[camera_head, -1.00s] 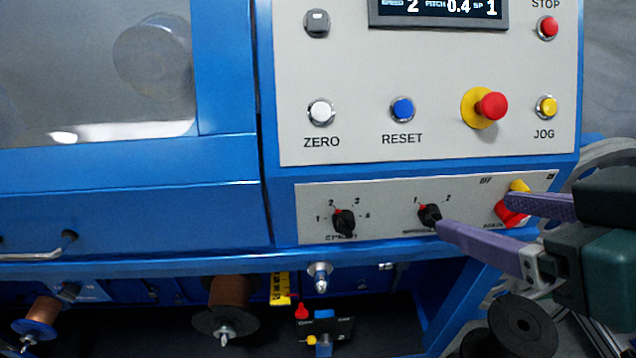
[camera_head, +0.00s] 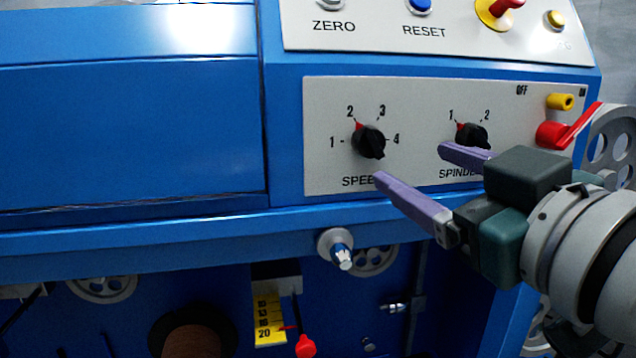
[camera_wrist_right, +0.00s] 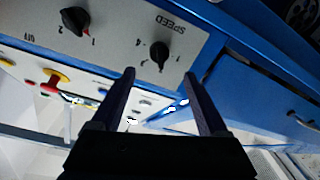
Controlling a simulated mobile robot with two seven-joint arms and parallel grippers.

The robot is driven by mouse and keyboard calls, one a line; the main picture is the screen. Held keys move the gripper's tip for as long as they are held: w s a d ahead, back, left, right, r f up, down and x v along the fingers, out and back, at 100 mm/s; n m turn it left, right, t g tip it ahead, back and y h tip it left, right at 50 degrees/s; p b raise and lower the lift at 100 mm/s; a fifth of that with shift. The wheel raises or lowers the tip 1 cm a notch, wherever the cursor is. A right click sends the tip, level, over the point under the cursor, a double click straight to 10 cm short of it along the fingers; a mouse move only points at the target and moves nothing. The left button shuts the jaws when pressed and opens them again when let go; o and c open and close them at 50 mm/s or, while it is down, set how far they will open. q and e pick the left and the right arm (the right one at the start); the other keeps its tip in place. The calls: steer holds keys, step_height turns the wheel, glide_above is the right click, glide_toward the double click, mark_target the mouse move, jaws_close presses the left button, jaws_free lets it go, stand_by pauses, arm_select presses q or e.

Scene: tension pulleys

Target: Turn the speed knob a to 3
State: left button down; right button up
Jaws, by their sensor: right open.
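The speed knob (camera_head: 368,142) is a black knob with a red pointer mark on the pale panel. Its scale runs from 1 to 4, and the red mark points up-left toward 2. My right gripper (camera_head: 410,163) is open and empty in front of the panel, to the lower right of the speed knob, with its purple fingers apart. One fingertip is near the SPEED label. In the right wrist view the speed knob (camera_wrist_right: 160,54) shows beyond the two dark fingers (camera_wrist_right: 162,72), apart from them. My left gripper is not in view.
The spindle knob (camera_head: 472,136) is close behind the upper finger and partly hidden. A red lever (camera_head: 572,128) and a yellow knob (camera_head: 561,102) are at the panel's right. A silver fitting (camera_head: 338,250) sticks out below the panel.

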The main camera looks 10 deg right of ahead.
mark_target(378, 146)
steer(key=w, duration=0.3)
steer(key=w+b, duration=0.1)
steer(key=w, duration=0.2)
steer(key=w+a+b, duration=0.1)
steer(key=w, duration=0.2)
steer(key=shift+w+r, duration=0.1)
steer(key=shift+w, duration=0.25)
jaws_close()
